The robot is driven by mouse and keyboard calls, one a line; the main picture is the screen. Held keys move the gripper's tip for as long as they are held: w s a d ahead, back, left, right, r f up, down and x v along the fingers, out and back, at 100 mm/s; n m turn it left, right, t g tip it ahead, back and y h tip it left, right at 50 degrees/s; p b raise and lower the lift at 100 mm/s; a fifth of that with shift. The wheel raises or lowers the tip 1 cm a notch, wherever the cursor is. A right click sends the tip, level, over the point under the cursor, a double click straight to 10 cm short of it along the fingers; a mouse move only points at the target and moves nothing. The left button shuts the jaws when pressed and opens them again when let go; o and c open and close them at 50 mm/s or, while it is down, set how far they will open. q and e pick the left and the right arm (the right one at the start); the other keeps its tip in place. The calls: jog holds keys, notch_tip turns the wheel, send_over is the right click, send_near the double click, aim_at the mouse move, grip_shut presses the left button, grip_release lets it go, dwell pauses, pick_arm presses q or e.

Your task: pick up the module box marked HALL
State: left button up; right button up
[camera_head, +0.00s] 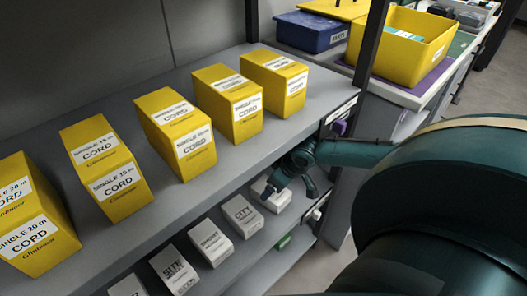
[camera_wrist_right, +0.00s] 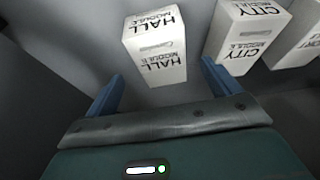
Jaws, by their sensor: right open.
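The white module box marked HALL (camera_wrist_right: 155,48) stands upside down in the right wrist view, just beyond my right gripper (camera_wrist_right: 161,72). The gripper is open, its blue fingers spread to either side of the box's near end, with nothing held between them. In the head view, the HALL box (camera_head: 274,199) sits at the right end of the lower shelf (camera_head: 240,266), its label mostly hidden. My right gripper (camera_head: 289,186) is over it there and covers part of it. Whether the fingers touch the box cannot be told. My left gripper is not in view.
Several yellow CORD boxes (camera_head: 176,133) stand on the upper shelf (camera_head: 222,173), overhanging the lower row. A yellow bin (camera_head: 397,50) is on a bench behind.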

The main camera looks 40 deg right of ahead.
jog(key=b+x, duration=0.2)
jog(key=x, duration=0.3)
jog(key=shift+w+a+f, duration=0.1)
jog(key=shift+a+f, duration=0.05)
jog(key=shift+f, duration=0.25)
jog(key=shift+w+f, duration=0.15)
jog(key=shift+f, duration=0.1)
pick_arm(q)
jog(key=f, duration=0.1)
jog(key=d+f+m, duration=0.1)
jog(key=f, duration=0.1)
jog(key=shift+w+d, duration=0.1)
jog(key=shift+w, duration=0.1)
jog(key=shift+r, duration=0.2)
pick_arm(e)
jog(key=shift+f, duration=0.25)
jog(key=shift+c, duration=0.6)
jog(key=c, duration=1)
jog(key=shift+o, duration=0.2)
